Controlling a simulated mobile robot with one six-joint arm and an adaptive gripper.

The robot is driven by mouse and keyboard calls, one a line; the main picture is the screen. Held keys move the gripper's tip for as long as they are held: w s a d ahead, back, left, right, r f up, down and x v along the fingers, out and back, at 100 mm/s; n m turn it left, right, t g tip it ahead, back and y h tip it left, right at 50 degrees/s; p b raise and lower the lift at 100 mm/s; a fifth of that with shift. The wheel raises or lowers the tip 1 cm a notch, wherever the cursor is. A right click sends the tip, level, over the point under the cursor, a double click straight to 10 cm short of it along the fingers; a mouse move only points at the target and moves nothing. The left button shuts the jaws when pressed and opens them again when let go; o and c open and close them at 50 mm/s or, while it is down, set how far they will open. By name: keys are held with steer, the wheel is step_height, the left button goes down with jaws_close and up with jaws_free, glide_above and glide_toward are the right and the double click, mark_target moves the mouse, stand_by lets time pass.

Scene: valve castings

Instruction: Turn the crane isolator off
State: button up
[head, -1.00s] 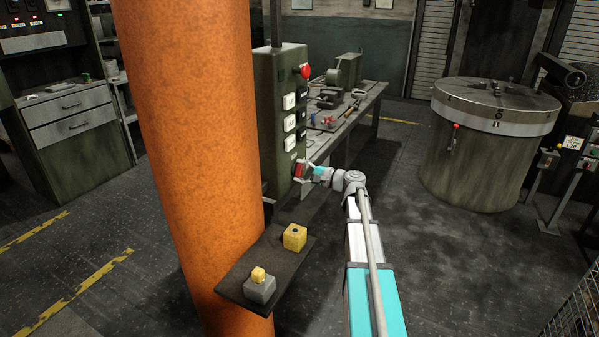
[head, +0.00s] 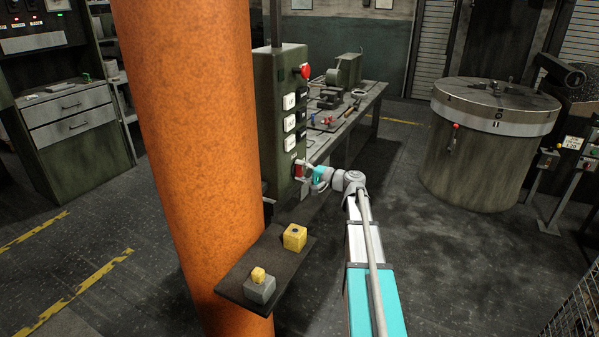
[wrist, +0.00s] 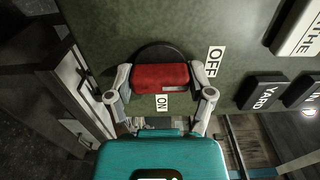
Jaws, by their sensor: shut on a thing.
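The crane isolator is a red handle (wrist: 160,77) on a dark round disc (wrist: 160,51) on the green control cabinet's face. In the wrist view the handle lies level across the picture. The OFF label (wrist: 213,61) is beyond its right end, and the ON label (wrist: 162,102) is just below its middle. My gripper (wrist: 159,80) has one finger at each end of the handle and is shut on it. In the head view the red handle (head: 299,170) is low on the cabinet (head: 277,120), with my gripper (head: 308,173) at it, partly hiding it.
Black and white push buttons (head: 289,121) and a red mushroom button (head: 304,71) sit above the isolator. A workbench (head: 350,110) stands behind the cabinet.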

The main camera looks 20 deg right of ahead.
steer(key=shift+s+a+f, duration=0.1)
steer(key=shift+s, duration=0.05)
steer(key=o, duration=1)
steer(key=shift+o, duration=0.5)
steer(key=v, duration=1.2)
